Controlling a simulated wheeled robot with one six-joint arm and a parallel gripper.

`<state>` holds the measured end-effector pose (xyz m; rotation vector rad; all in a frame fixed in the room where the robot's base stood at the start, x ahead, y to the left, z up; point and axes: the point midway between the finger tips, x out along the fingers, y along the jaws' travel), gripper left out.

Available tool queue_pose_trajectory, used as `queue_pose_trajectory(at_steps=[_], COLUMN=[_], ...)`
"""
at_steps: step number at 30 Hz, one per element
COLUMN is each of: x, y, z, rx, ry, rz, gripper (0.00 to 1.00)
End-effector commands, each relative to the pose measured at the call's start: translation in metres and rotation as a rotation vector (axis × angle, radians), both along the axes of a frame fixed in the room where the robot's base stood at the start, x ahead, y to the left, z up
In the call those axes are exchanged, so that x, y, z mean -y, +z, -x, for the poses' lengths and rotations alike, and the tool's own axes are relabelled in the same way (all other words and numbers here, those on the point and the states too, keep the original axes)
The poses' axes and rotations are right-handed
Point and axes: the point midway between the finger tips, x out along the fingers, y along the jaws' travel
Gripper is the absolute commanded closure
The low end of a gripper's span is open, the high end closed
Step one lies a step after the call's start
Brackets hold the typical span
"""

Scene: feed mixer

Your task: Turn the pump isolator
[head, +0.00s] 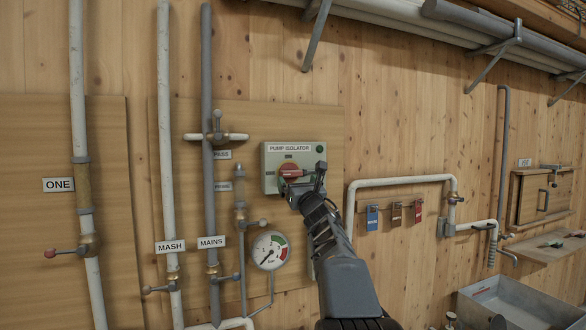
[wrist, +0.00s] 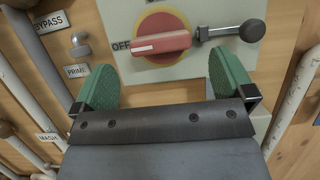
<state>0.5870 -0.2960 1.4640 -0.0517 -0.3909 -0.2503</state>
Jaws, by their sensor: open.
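The pump isolator is a grey-green box (head: 269,155) on the wooden wall panel, labelled PUMP ISOLATOR. Its red rotary handle (wrist: 163,43) sits on a yellow disc (wrist: 152,23). The handle lies about level, its white-marked end to the left beside the word OFF. A dark lever with a round black knob (wrist: 252,31) sticks out at the handle's right in the wrist view. My gripper (wrist: 163,75) is open, its green pads apart just below the handle, with nothing between them. In the head view my gripper (head: 304,187) covers the box's lower right part.
A pressure gauge (head: 270,250) hangs below left of the box. Upright pipes with valves, including the MAINS pipe (head: 208,120), stand to the left. A white pipe (head: 400,181) and several hanging tags (head: 397,212) are to the right. A metal sink (head: 510,300) stands lower right.

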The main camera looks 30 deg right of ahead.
Motion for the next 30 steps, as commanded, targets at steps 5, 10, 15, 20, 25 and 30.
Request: queue_pose_trajectory(at_steps=[5,10,15,20,25,30], x=[0.006,0.009,0.01,0.01,0.01,0.01], y=[0.013,0.017,0.017,0.017,0.016,0.016], z=[-0.023,-0.035,-0.039,-0.039,-0.039,-0.039], rx=[-0.001,0.0,0.0,0.0,0.001,0.001], ry=[0.001,0.001,-0.001,-0.001,0.0,0.0], rz=[-0.002,-0.002,-0.001,-0.001,-0.002,-0.002], gripper=[0.0,0.0,0.0,0.0,0.08,0.24])
